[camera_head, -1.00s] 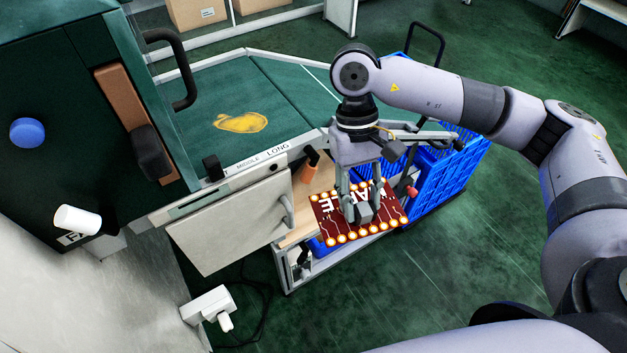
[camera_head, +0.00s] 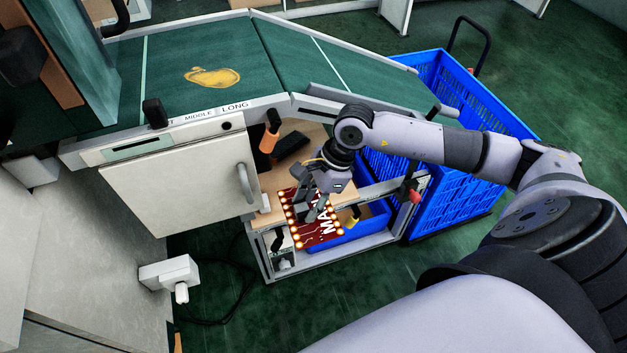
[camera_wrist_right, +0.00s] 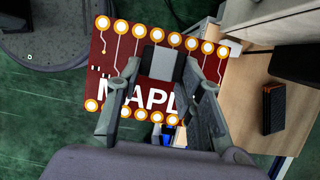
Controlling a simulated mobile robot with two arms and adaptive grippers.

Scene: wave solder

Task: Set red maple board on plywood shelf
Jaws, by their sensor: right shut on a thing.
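The red maple board (camera_head: 316,230) is dark red with white lettering and gold round pads along its edges. My right gripper (camera_head: 312,207) is shut on it and holds it at the front of the plywood shelf (camera_head: 275,183). In the right wrist view the board (camera_wrist_right: 125,65) sits between the fingers of my right gripper (camera_wrist_right: 160,85), which cover part of its lettering. The plywood shelf (camera_wrist_right: 235,90) shows to the right of the board there. I cannot tell whether the board touches the shelf. My left gripper is not in view.
A dark block (camera_head: 291,147) lies on the shelf; it also shows in the right wrist view (camera_wrist_right: 273,108). An orange-handled tool (camera_head: 269,138) stands at the shelf's back left. A cream cabinet door (camera_head: 180,185) is left, a blue crate (camera_head: 480,120) right. A blue bin (camera_head: 365,222) sits below.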

